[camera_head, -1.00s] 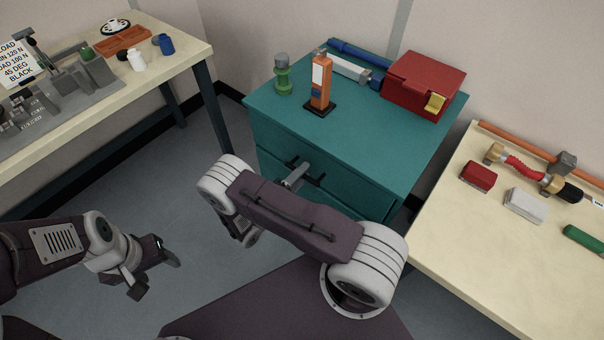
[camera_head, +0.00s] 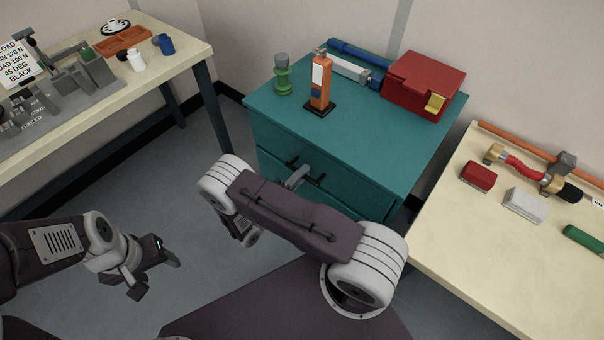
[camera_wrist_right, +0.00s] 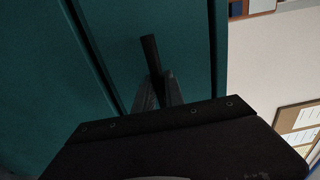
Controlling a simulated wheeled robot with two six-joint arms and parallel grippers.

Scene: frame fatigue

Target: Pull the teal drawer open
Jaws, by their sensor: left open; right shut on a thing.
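The teal drawer (camera_head: 270,142) is in the front of the teal cabinet (camera_head: 262,108) and looks flush with it. Its dark bar handle (camera_head: 319,179) sticks out from the front. My right gripper (camera_head: 300,173) is at the handle and shut on it. In the right wrist view the handle (camera_wrist_right: 149,50) rises from between the fingertips of the right gripper (camera_wrist_right: 157,88), in front of the teal face. My right arm hides part of the cabinet's lower front. My left gripper (camera_head: 154,272) is open and empty above the floor at the left.
On the cabinet top stand a green-and-grey item (camera_head: 282,76), an orange device (camera_head: 320,82) and a red box (camera_head: 421,84). A cluttered bench (camera_head: 180,65) is at the left. A cream table (camera_head: 455,240) with tools is at the right. Grey floor (camera_head: 200,190) lies clear before the cabinet.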

